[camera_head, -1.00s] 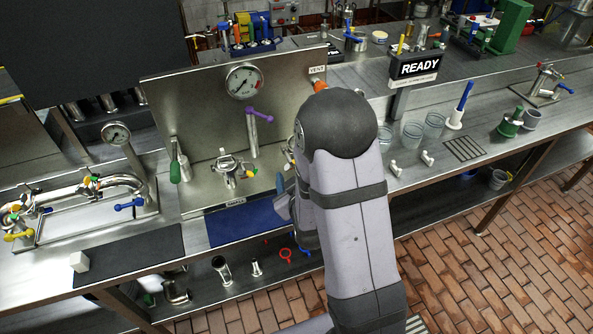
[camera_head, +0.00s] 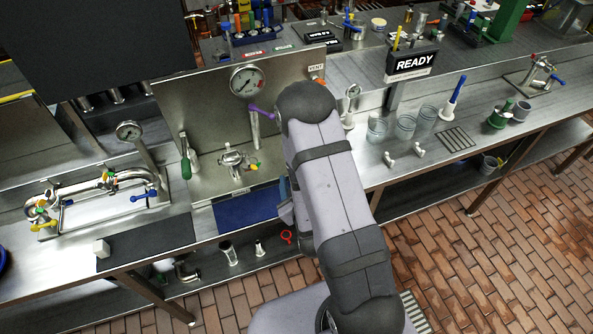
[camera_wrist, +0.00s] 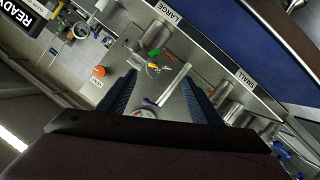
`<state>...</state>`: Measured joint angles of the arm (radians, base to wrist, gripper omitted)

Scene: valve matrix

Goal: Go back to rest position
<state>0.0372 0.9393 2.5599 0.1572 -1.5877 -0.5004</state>
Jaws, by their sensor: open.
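My grey arm stands in front of the bench in the head view, its dark elbow covering the right edge of the steel panel (camera_head: 215,100). My gripper (camera_wrist: 159,78) shows in the wrist view as two dark blue fingers, spread apart with nothing held between them. In the head view the gripper is mostly hidden behind my arm. Beyond the fingers, in the wrist view, are a pale post with a purple handle (camera_wrist: 150,102), an orange knob (camera_wrist: 99,71) and a fitting with green and yellow parts. I cannot tell the distance to them.
The panel carries a round gauge (camera_head: 247,80) and a green-handled valve (camera_head: 185,158). A blue mat (camera_head: 250,208) lies before it. A READY sign (camera_head: 413,62) and glass beakers (camera_head: 406,126) stand right of my arm.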

